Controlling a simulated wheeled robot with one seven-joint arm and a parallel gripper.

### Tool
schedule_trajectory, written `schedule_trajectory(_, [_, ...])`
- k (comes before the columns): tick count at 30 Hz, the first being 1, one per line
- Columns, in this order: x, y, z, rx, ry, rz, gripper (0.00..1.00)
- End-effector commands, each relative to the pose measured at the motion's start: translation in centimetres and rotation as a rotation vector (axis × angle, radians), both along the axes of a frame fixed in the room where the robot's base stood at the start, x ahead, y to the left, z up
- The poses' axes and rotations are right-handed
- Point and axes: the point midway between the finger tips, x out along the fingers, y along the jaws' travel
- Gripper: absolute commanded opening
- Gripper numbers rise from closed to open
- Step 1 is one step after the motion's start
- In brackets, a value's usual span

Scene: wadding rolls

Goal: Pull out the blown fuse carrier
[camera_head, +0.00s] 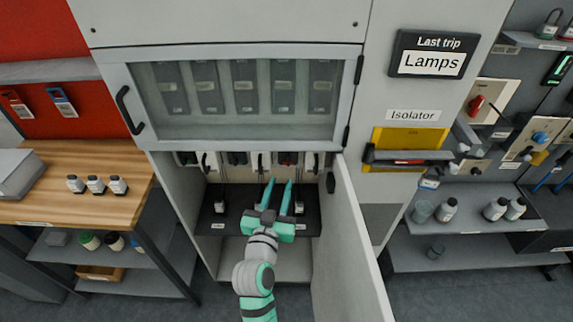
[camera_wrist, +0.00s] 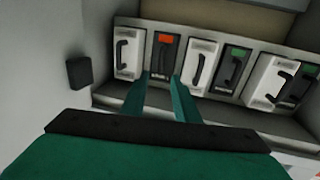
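A row of fuse carriers hangs in the open lower bay of the cabinet. In the wrist view, a dark carrier with an orange-red flag (camera_wrist: 163,60) stands between two white carriers with black handles, left (camera_wrist: 125,52) and right (camera_wrist: 200,66). Dark carriers with green flags (camera_wrist: 233,68) are further right. In the head view the red-flagged carrier (camera_head: 287,158) is right of centre. My gripper (camera_head: 279,182) is open and points at the row; in the wrist view its fingertips (camera_wrist: 160,78) are apart, in front of the red-flagged carrier's lower part. Nothing shows between them; contact cannot be told.
The lower door (camera_head: 350,245) stands open on the right; a closed glazed door (camera_head: 155,135) is above. A black shelf (camera_head: 255,222) below the row holds small items. A sign reads "Last trip Lamps" (camera_head: 432,54). An isolator lever (camera_head: 410,155) is at right, a wooden bench (camera_head: 60,205) at left.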

Motion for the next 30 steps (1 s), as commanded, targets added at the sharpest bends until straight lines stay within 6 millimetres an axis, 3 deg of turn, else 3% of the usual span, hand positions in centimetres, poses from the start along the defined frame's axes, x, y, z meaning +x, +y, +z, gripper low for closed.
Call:
schedule_trajectory(9, [5.5, -1.2, 0.1, 0.000, -0.001, -0.002, 0.28])
schedule_trajectory(15, [8.1, -1.6, 0.0, 0.000, 0.000, 0.000, 0.28])
schedule_trajectory(29, [9.3, -1.9, 0.0, -0.001, 0.000, 0.000, 0.28])
schedule_trajectory(30, [9.3, -1.9, 0.0, -0.001, 0.000, 0.000, 0.23])
